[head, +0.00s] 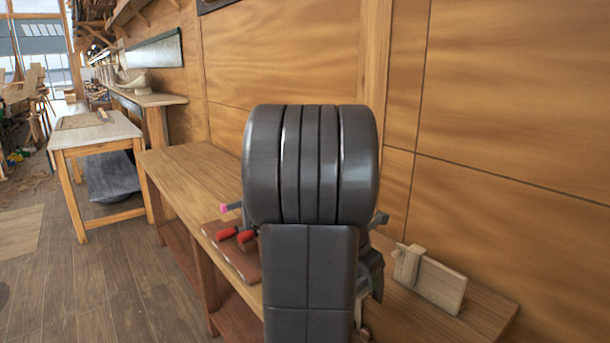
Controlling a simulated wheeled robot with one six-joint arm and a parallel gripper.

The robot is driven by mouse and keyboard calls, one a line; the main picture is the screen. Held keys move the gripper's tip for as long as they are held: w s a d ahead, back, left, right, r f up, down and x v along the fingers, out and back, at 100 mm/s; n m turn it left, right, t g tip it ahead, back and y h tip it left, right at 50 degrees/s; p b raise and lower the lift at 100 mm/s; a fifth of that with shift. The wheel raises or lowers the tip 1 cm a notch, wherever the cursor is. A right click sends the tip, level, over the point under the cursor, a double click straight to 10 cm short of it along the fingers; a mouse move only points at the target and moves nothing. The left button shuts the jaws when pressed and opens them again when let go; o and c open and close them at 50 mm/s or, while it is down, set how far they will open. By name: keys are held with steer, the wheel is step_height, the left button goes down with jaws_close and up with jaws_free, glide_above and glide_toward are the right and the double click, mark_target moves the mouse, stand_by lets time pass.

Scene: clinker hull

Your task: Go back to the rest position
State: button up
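My dark grey arm fills the middle of the head view and stands in front of the wooden bench (195,160). No gripper fingers can be made out; my arm hides what lies behind it. I cannot tell whether the grey parts (371,272) showing at the arm's right edge belong to my gripper or to something on the bench.
A wooden block with a clamp-like piece (430,277) stands at right. A panelled wall (510,110) rises behind. A small table (95,135) stands far left; the floor (100,270) at left is clear.

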steer(key=shift+v, duration=0.75)
steer(key=v, duration=1.3)
steer(key=x, duration=1.5)
steer(key=shift+w+d+r, duration=0.1)
steer(key=shift+d+r, duration=0.05)
steer(key=shift+d, duration=0.05)
step_height(320, 180, up, 12)
steer(key=p, duration=1)
steer(key=shift+a+r, duration=0.15)
steer(key=shift+r, duration=0.1)
